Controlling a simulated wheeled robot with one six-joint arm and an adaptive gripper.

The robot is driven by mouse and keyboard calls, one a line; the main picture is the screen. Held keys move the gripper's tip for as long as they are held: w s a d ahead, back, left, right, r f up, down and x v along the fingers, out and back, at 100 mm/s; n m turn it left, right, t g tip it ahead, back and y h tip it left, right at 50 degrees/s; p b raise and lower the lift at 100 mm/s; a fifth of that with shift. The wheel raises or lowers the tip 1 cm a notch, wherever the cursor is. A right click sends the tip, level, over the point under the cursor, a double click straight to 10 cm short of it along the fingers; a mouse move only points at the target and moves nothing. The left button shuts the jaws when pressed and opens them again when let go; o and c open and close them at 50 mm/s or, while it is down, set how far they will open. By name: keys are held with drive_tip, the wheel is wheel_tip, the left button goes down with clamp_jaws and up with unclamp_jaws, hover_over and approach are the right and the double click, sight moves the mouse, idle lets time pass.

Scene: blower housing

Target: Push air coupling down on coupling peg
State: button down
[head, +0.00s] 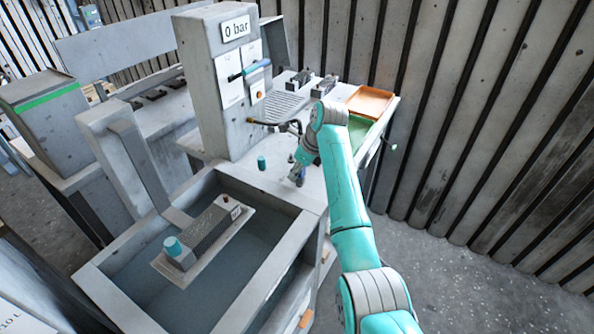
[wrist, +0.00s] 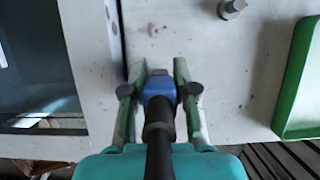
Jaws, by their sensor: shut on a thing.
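My gripper (wrist: 160,76) is shut on the blue air coupling (wrist: 157,88), with one finger on each side. A black hose (wrist: 158,145) runs back from the coupling. A short grey round peg (wrist: 231,8), likely the coupling peg, stands on the pale bench at the top of the wrist view, ahead and right of the coupling and apart from it. In the head view my gripper (head: 297,175) is low over the bench near the tank's corner. The coupling is too small to make out there.
A water tank (head: 288,250) holds a ribbed grey housing (head: 212,228) with a teal cap (head: 173,246). A teal plug (head: 261,162) stands on the bench. A grey panel (head: 205,90) reads "0 bar". A green tray (wrist: 295,80) and an orange tray (head: 371,100) lie right.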

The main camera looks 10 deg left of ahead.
drive_tip(key=c, duration=0.8)
unclamp_jaws()
drive_tip(key=v, duration=1.2)
